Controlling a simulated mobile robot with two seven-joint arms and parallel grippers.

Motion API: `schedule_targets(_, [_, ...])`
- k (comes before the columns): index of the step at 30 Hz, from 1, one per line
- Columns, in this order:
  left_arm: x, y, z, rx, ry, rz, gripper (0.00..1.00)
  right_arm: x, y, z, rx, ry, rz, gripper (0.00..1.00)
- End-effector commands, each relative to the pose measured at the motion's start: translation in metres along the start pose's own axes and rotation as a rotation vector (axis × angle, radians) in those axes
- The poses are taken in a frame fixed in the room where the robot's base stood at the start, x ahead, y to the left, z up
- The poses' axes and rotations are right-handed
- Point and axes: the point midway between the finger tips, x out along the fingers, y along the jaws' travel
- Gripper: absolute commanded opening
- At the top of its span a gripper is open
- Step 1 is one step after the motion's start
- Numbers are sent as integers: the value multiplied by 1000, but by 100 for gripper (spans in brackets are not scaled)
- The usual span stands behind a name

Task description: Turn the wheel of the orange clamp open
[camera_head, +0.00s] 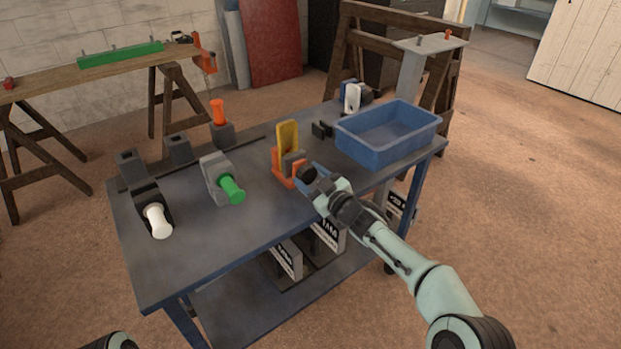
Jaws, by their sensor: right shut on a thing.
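The orange clamp (281,181) stands on the blue bench, with a yellow plate (287,135) upright in it and a grey block beside the plate. My right gripper (308,173) is at the clamp's right side, shut on its wheel. The wheel is mostly hidden by the gripper, so its turn angle cannot be told. Of my left arm only a dark and pale part shows at the bottom left edge; its gripper is out of view.
A blue bin (388,153) stands right of the clamp. A green-handled grey clamp (215,177), a white-handled black one (157,221) and an orange handle (218,111) stand to the left. The bench's front strip (222,246) is clear.

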Motion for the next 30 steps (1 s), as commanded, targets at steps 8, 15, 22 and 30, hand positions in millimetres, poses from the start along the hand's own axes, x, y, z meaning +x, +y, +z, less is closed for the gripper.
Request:
schedule_targets(8, [3, -4, 5, -5, -15, -8, 43, 0, 0, 0, -99, 0, 0, 26])
schedule_targets(15, [4, -5, 5, -6, -18, -9, 43, 0, 0, 0, -118, 0, 0, 26])
schedule_targets(22, [4, -5, 5, -5, -18, -8, 43, 0, 0, 0, -117, -1, 0, 26])
schedule_targets(30, [4, -4, 5, -5, -18, -8, 43, 0, 0, 0, -116, -1, 0, 82])
